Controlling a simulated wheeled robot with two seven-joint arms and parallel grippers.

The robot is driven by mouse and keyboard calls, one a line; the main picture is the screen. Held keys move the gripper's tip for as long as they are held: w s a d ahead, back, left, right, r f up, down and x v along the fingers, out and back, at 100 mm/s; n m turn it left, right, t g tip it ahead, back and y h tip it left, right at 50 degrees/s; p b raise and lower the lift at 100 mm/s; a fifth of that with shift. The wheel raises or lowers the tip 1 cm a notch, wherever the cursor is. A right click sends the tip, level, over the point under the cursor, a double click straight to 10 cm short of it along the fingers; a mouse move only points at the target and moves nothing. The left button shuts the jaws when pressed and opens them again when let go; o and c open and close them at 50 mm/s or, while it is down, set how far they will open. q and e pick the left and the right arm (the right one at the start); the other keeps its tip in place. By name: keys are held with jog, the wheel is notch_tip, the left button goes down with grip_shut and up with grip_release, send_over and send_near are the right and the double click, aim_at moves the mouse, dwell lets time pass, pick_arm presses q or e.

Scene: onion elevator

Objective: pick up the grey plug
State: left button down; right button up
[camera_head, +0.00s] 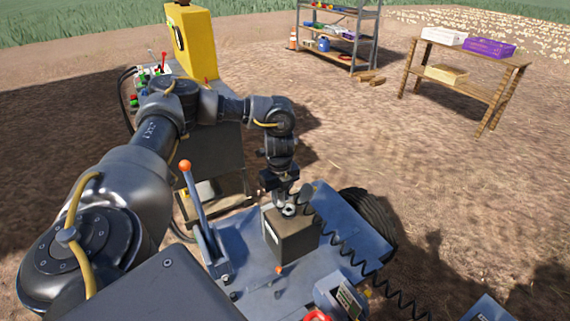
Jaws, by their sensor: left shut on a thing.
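My left gripper (283,200) points down over a dark box (291,236) on the blue machine deck. It is shut on the grey plug (289,209), which shows as a small light-grey round end at the top of the box. The fingers hide part of the plug. I cannot tell whether the plug is still touching the box. A black coiled cable (345,240) runs from beside the gripper down to the lower right. My right gripper is not in view.
A lever with an orange knob (185,166) stands left of the box. A wheel (370,212) is at the right of the deck. A yellow machine (191,40), a metal shelf (340,44) and a wooden table with crates (462,88) stand farther back. Open dirt lies right.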

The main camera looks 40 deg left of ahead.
pick_arm(q)
jog(key=shift+s+d+r, duration=0.35)
jog(key=shift+s+r, duration=0.05)
jog(key=shift+s, duration=0.4)
jog(key=shift+s+d+r, duration=0.35)
jog(key=shift+s+r, duration=0.05)
jog(key=shift+s, duration=0.45)
jog(key=shift+s+d+r, duration=0.35)
jog(key=shift+s+r, duration=0.05)
jog(key=shift+s, duration=0.4)
jog(key=w+d+r+n, duration=0.1)
jog(key=d+r+n, duration=0.2)
jog(key=d+n, duration=0.6)
jog(key=d+r+n, duration=0.3)
jog(key=d+n, duration=0.4)
jog(key=d, duration=0.3)
notch_tip(320, 180, up, 11)
jog(key=w+n, duration=0.1)
jog(key=w, duration=0.1)
jog(key=shift+w+d+r+n, duration=0.15)
jog(key=shift+w+d+n, duration=0.1)
jog(key=shift+d+n, duration=0.2)
